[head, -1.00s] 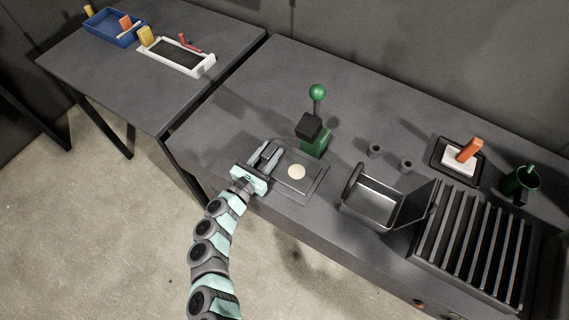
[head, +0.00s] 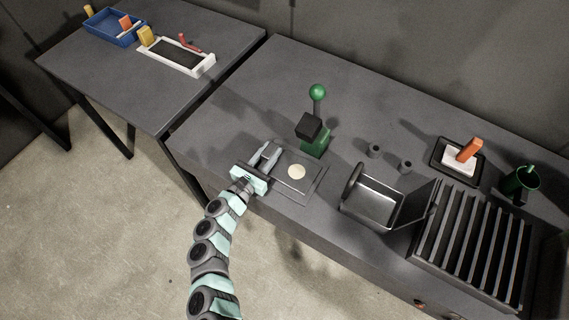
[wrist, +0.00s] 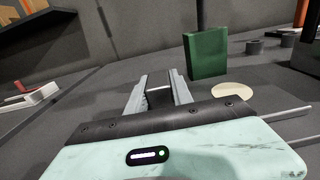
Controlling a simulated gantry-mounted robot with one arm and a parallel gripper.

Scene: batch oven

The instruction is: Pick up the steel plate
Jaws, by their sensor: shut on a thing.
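The disc also shows right of the jaws in the wrist view (wrist: 232,90). My gripper (head: 270,153) is at the plate's left side, low over the bench. Its jaws (wrist: 160,82) are shut on the plate; the exact grip spot is mostly hidden between the fingers. The plate looks level and close to the bench; I cannot tell whether it touches.
A green press-like stand (head: 316,141) with a ball-topped lever stands just behind the plate. An open metal box (head: 371,204) and a slatted rack (head: 470,243) are to the right. A second table (head: 110,82) with trays is at the left.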

